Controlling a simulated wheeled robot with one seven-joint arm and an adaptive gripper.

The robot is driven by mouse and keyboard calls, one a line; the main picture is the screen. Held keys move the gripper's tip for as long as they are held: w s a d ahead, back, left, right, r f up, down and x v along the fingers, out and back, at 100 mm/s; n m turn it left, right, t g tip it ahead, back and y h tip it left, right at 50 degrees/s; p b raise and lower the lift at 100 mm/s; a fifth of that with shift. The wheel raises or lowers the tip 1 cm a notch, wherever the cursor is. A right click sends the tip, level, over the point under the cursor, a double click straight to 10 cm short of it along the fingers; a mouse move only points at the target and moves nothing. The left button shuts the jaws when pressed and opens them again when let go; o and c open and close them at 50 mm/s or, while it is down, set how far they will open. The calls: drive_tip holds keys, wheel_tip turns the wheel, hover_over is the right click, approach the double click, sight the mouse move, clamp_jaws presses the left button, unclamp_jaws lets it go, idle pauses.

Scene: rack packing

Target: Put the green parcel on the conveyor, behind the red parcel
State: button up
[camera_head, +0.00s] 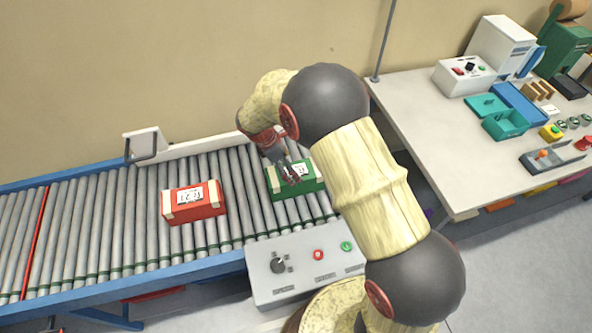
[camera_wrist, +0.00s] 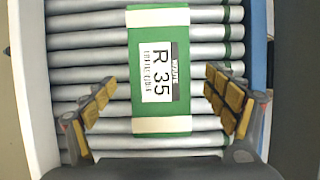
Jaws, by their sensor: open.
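The green parcel (camera_head: 301,188) lies on the roller conveyor (camera_head: 120,215), to the right of the red parcel (camera_head: 193,203), with a gap of bare rollers between them. In the wrist view the green parcel (camera_wrist: 157,112) shows its white label and pale tape bands, resting on the rollers. My gripper (camera_head: 290,172) is just above the green parcel in the head view. In the wrist view my gripper (camera_wrist: 160,105) is open, with one padded finger at each side of the parcel and gaps between. The red parcel is not in the wrist view.
A control box (camera_head: 306,266) with a knob and buttons stands at the conveyor's near edge. A white guard rail (camera_head: 195,149) runs along the far side. A table (camera_head: 425,110) at the right holds bins and devices. Rollers left of the red parcel are clear.

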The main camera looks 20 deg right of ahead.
drive_tip(key=v, duration=0.3)
drive_tip(key=shift+p, duration=0.3)
drive_tip(key=s+d+r+m+t+y, duration=0.15)
drive_tip(key=s+r+m, duration=0.3)
drive_tip(key=r, duration=0.55)
drive_tip(key=s+d+r+m+t+y, duration=0.15)
drive_tip(key=s+r+m, duration=0.35)
drive_tip(key=r, duration=0.5)
drive_tip(key=s+r+m+t, duration=0.1)
drive_tip(key=s+r+m, duration=0.1)
drive_tip(key=s, duration=0.4)
drive_tip(key=s+d+r+m+y, duration=0.1)
drive_tip(key=s+r+m, duration=0.2)
drive_tip(key=s, duration=0.3)
drive_tip(key=s+r+m+t, duration=0.1)
drive_tip(key=s+r+m, duration=0.2)
drive_tip(key=s, duration=0.4)
drive_tip(key=shift+d+r+t, duration=0.2)
drive_tip(key=shift+d+t, duration=0.05)
drive_tip(key=shift+t, duration=0.05)
drive_tip(key=shift+m, duration=0.25)
